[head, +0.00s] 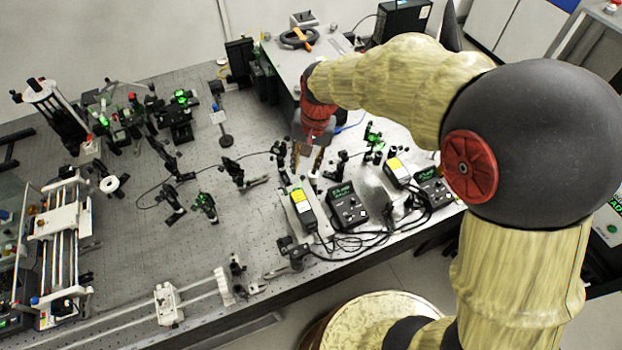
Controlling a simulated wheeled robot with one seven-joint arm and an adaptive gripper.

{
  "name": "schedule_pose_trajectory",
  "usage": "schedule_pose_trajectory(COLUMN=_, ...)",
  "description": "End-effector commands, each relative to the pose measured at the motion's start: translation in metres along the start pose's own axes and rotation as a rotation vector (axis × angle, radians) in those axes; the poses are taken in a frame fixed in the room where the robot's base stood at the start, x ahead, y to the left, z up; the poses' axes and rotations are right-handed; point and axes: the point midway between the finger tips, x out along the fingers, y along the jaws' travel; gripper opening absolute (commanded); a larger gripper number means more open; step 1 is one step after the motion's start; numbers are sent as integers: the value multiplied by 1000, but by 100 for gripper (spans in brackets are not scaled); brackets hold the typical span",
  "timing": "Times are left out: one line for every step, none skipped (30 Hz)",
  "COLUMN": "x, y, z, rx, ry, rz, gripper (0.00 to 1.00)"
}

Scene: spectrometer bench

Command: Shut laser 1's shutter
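Two laser heads with yellow labels stand at the front right of the bench: one nearer the middle (303,210), the other further right (398,172). Each has a black controller beside it with a green display, one in the middle (346,206) and one at the right (433,188). I cannot read which is laser 1, and the shutters are too small to make out. My gripper (307,162) hangs pointing down just behind the nearer laser head. Its two fingers look apart with nothing between them. I cannot tell whether it touches anything.
Small optic mounts stand close around my gripper, including some at its right (373,140). Black cables (350,240) lie in front of the lasers. A rail (200,295) runs along the front edge. The middle of the optical table (255,225) has some bare room.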

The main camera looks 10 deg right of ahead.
Motion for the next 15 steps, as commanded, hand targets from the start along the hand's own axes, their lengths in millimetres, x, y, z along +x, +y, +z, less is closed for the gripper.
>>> schedule_pose_trajectory(x=3, y=1, z=1, rx=10, ry=-2, rz=2, gripper=29)
schedule_pose_trajectory(x=5, y=1, z=1, rx=14, ry=-2, rz=2, gripper=29)
schedule_pose_trajectory(x=8, y=1, z=1, rx=17, ry=-2, rz=2, gripper=29)
schedule_pose_trajectory(x=12, y=1, z=1, rx=17, ry=-3, rz=2, gripper=29)
schedule_pose_trajectory(x=15, y=1, z=1, rx=17, ry=-4, rz=3, gripper=29)
schedule_pose_trajectory(x=21, y=1, z=2, rx=16, ry=-5, rz=3, gripper=29)
schedule_pose_trajectory(x=26, y=1, z=2, rx=16, ry=-4, rz=3, gripper=29)
schedule_pose_trajectory(x=30, y=1, z=2, rx=16, ry=-4, rz=3, gripper=29)
schedule_pose_trajectory(x=37, y=1, z=2, rx=15, ry=-4, rz=3, gripper=29)
schedule_pose_trajectory(x=42, y=1, z=1, rx=15, ry=-4, rz=3, gripper=29)
schedule_pose_trajectory(x=46, y=1, z=2, rx=15, ry=-4, rz=3, gripper=29)
schedule_pose_trajectory(x=52, y=1, z=2, rx=15, ry=-5, rz=3, gripper=29)
schedule_pose_trajectory(x=56, y=1, z=2, rx=15, ry=-4, rz=3, gripper=29)
schedule_pose_trajectory(x=60, y=1, z=1, rx=15, ry=-3, rz=2, gripper=29)
schedule_pose_trajectory(x=65, y=1, z=1, rx=15, ry=-3, rz=2, gripper=29)
